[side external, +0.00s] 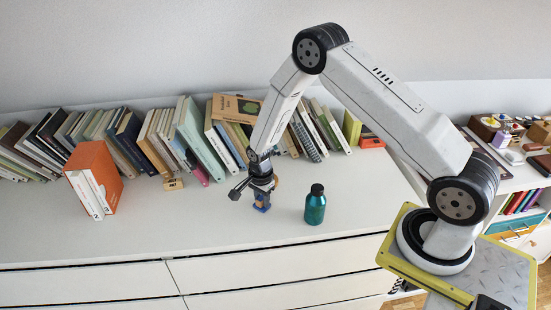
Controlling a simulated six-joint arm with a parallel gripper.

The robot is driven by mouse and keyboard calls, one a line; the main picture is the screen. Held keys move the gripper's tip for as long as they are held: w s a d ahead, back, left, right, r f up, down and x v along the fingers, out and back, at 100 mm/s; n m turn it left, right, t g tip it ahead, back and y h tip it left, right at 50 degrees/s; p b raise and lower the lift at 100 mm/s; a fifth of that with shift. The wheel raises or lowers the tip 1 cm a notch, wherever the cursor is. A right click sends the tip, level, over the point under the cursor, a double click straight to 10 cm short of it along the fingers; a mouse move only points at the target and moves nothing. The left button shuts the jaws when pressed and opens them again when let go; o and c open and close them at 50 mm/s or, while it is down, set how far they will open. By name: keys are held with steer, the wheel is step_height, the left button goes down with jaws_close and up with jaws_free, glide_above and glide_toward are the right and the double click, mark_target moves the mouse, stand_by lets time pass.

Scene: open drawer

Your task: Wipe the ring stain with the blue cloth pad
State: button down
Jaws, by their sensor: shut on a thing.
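My gripper (262,198) points down over the white dresser top, left of the teal bottle. It is shut on the blue cloth pad (262,208), of which a small blue part shows below the fingers. The pad is at or just above the surface; I cannot tell whether it touches. I cannot make out the ring stain in this view; the gripper and pad may hide it.
A teal bottle (315,206) with a dark cap stands close right of my gripper. A row of leaning books (190,135) lines the back. An orange box file (97,175) stands at left. The white top (170,222) is clear in front and between them.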

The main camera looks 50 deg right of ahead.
steer(key=shift+w+a+r, duration=0.1)
steer(key=shift+w+a, duration=0.4)
steer(key=shift+s+r, duration=0.1)
steer(key=shift+r, duration=3.8)
